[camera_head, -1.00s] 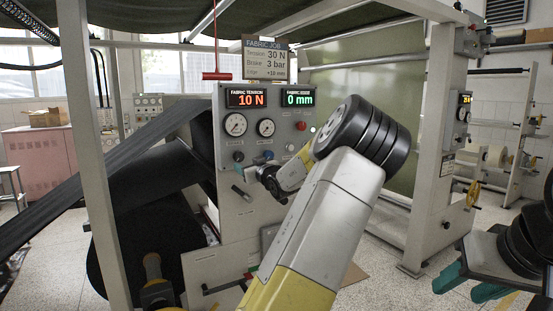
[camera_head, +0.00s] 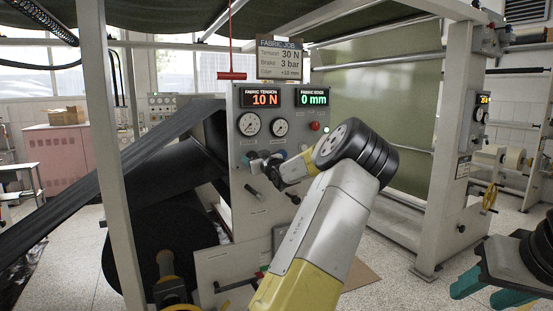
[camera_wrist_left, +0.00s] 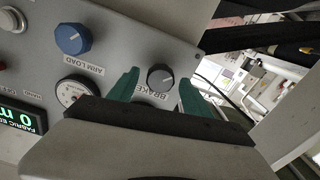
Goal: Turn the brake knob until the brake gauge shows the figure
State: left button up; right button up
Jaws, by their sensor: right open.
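The brake knob (camera_wrist_left: 160,78) is a dark round knob labelled BRAKE. In the left wrist view it shows between the two teal fingers of my left gripper (camera_wrist_left: 158,92); they are open, with a gap on each side. In the head view my left gripper (camera_head: 258,166) is at the lower knobs of the grey panel (camera_head: 262,205). Two round gauges, left (camera_head: 249,124) and right (camera_head: 280,127), sit above; their readings are too small to tell. The job sign (camera_head: 280,60) reads Brake 3 bar. My right gripper (camera_head: 490,293) is open and empty at the lower right.
A blue ARM LOAD knob (camera_wrist_left: 72,40) is beside the brake knob. Displays above the gauges read 10 N (camera_head: 261,99) and 0 mm (camera_head: 312,97). A red handle (camera_head: 232,76) hangs above the panel. A frame post (camera_head: 108,150) and black fabric roll (camera_head: 165,235) are at left.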

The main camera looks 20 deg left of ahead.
pick_arm(q)
grip_shut()
jog(key=shift+m, duration=0.4)
jog(key=m, duration=1.5)
jog(key=shift+m, duration=3.9)
jog(key=shift+f, duration=0.1)
